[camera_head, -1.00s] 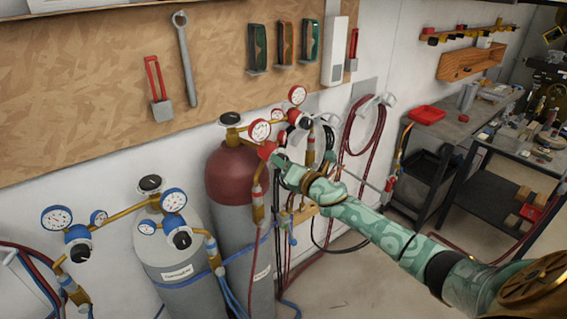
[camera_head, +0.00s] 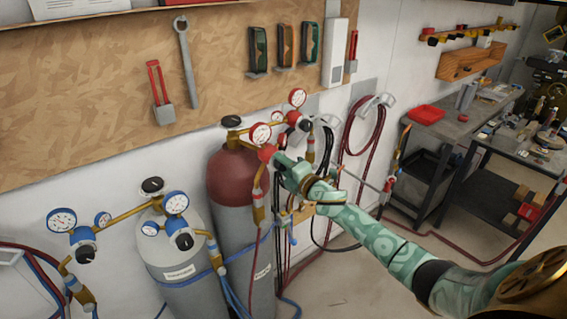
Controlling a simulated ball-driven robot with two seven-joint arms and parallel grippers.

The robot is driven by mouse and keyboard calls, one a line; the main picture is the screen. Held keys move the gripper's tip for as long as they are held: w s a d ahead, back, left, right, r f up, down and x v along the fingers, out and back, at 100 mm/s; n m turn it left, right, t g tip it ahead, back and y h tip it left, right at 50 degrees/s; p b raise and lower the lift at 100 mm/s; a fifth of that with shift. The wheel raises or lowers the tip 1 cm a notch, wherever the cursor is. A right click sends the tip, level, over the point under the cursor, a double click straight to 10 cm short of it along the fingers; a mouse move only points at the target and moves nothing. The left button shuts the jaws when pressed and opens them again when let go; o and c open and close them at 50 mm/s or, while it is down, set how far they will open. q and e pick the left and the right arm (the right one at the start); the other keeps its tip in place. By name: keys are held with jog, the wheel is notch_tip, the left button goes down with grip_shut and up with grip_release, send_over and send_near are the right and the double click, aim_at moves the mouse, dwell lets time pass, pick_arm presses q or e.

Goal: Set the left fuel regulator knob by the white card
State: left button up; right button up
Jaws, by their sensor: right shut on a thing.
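The left fuel regulator (camera_head: 266,152) has a red body and a white-faced, red-rimmed gauge (camera_head: 261,133). It sits beside the maroon-topped cylinder (camera_head: 232,178). My right gripper (camera_head: 279,162) is at this regulator and shut on its knob; the knob and fingertips are mostly hidden by the hand. A second red-gauge regulator (camera_head: 301,121) with a black knob is behind and to the right. A white rectangular panel (camera_head: 335,52) hangs on the board; I cannot tell whether it is the card, and no writing is legible. My left gripper is not in view.
A grey cylinder (camera_head: 168,240) with two blue-gauge regulators stands at the front left. Red hoses (camera_head: 361,125) hang on the wall to the right. Workbenches (camera_head: 449,130) with clutter stand at the far right. The floor below my right arm is mostly clear.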

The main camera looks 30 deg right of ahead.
jog(key=m+p, duration=0.1)
jog(key=m, duration=0.3)
jog(key=shift+r+m+p, duration=0.1)
jog(key=shift+m+p, duration=0.2)
jog(key=shift+p, duration=0.1)
jog(key=m+p, duration=0.1)
jog(key=m, duration=0.3)
jog(key=shift+p, duration=0.35)
jog(key=shift+m, duration=0.3)
jog(key=o, duration=1)
jog(key=shift+d, duration=0.1)
jog(key=shift+s, duration=0.1)
jog(key=s, duration=1)
jog(key=s+d, duration=0.1)
jog(key=s, duration=0.5)
jog(key=shift+s+d, duration=0.1)
jog(key=shift+d+f, duration=0.1)
jog(key=shift+f, duration=0.15)
